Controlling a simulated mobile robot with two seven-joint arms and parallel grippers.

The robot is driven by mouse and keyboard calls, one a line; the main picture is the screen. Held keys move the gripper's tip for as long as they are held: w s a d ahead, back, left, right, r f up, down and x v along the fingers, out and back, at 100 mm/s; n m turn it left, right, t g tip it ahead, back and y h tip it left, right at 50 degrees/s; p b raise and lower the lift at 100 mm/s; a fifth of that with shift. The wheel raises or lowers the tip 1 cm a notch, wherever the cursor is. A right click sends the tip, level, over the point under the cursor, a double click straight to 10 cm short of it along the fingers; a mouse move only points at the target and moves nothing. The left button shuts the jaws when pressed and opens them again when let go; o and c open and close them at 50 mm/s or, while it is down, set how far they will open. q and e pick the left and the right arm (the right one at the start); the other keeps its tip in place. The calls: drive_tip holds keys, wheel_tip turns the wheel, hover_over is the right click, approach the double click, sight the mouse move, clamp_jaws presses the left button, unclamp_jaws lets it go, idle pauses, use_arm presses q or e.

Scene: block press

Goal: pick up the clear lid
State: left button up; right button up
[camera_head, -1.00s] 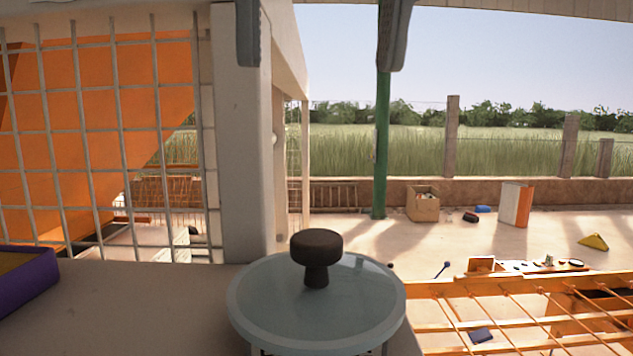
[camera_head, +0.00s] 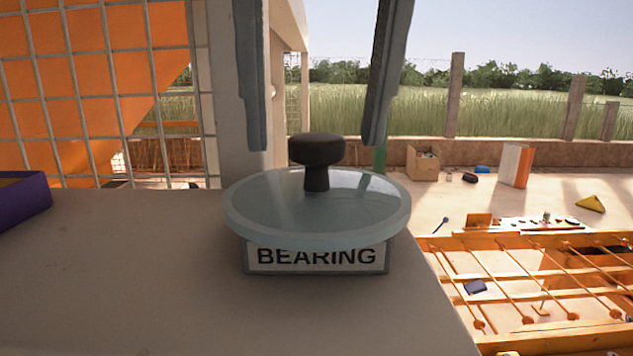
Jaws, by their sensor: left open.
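The clear lid (camera_head: 270,215) is a round, bluish, see-through disc with a dark mushroom-shaped knob (camera_head: 317,150) standing at its middle. It rests over a box with a white label (camera_head: 316,258) reading "BEARING", near the right edge of the grey surface. My left gripper (camera_head: 315,142) reaches down from the top of the view. Its two grey fingers are wide apart, one on each side of the knob, with the tips about level with the knob's top and apart from it. The gripper is empty. My right gripper is not in view.
A purple-edged tray (camera_head: 24,203) sits at the left on the grey surface (camera_head: 110,280). A wire grid (camera_head: 92,90) and a pale post (camera_head: 228,90) stand behind. An orange slatted frame (camera_head: 530,275) lies lower, right of the surface's edge. The surface's front left is clear.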

use_arm(q)
drive_tip(key=shift+w+f, duration=0.15)
drive_tip(key=shift+f, duration=0.45)
clamp_jaws()
idle(0.3)
